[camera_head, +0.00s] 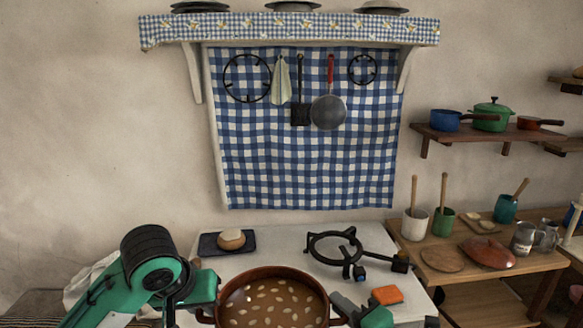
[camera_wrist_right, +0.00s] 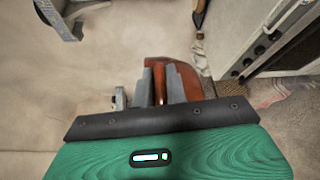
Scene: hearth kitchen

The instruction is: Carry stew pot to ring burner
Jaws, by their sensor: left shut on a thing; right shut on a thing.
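The stew pot (camera_head: 270,274) is reddish-brown, round and filled with brown stew with pale pieces on top. It is at the bottom centre of the head view, looks level, and its base is out of frame. My left gripper (camera_head: 207,312) is shut on its left handle. My right gripper (camera_head: 340,308) is shut on its right handle, and in the right wrist view the fingers (camera_wrist_right: 166,88) clamp this brown handle. The black ring burner (camera_head: 322,236) stands on the white worktop, behind and to the right of the pot, with nothing on it.
A dark board with a bun (camera_head: 231,239) lies at the back left of the white worktop (camera_head: 284,240). An orange block (camera_head: 387,295) is right of the pot, near my right gripper. A wooden side table (camera_head: 440,276) with cups and utensils stands at the right.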

